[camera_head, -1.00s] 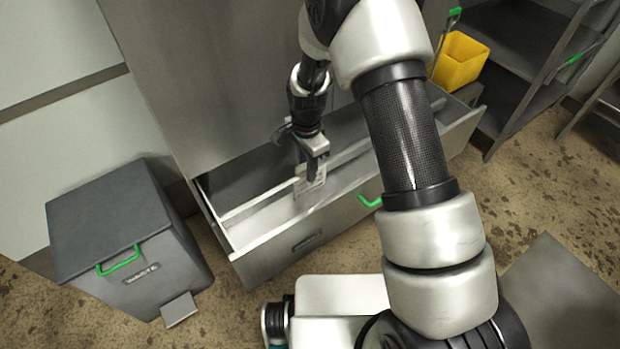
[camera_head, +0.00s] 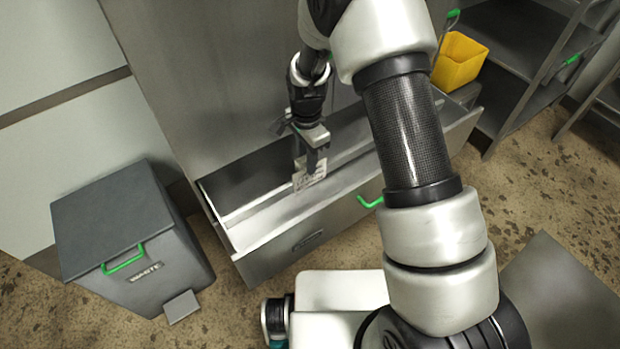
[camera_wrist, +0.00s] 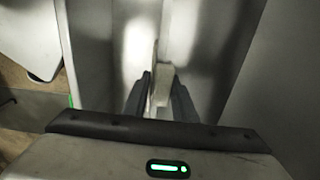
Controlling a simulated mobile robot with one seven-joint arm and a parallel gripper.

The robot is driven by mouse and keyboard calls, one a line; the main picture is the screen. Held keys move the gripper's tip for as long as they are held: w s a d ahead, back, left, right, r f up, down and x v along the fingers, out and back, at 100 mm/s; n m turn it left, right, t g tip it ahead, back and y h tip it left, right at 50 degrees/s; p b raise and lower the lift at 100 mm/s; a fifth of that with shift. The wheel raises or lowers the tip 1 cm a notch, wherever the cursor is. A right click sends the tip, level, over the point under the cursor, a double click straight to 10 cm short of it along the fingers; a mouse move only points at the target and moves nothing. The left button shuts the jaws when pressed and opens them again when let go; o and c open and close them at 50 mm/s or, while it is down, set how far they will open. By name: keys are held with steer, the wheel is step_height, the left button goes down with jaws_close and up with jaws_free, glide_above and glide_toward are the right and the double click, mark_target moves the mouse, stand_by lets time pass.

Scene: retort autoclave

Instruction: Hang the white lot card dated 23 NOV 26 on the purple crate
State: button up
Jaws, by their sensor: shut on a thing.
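My gripper (camera_head: 312,160) is shut on a white card (camera_head: 310,178) and holds it over the open drawer (camera_head: 265,240). The card hangs down below the fingers in the head view. Faint print shows on it, too small to read, so I cannot tell its date. In the wrist view the pale card (camera_wrist: 162,85) shows edge-on between the two dark fingers (camera_wrist: 160,100). No purple crate shows in either view.
A grey waste bin (camera_head: 125,225) with a green handle stands left of the drawer. The drawer has a green handle (camera_head: 370,201). A yellow container (camera_head: 460,60) stands at the back right, beside grey metal shelves (camera_head: 525,60). Speckled floor is clear in front of the bin.

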steer(key=s+d+r+p, duration=0.1)
steer(key=s+d+r, duration=0.1)
steer(key=s, duration=0.4)
steer(key=shift+d, duration=0.9)
steer(key=shift+w+r, duration=0.15)
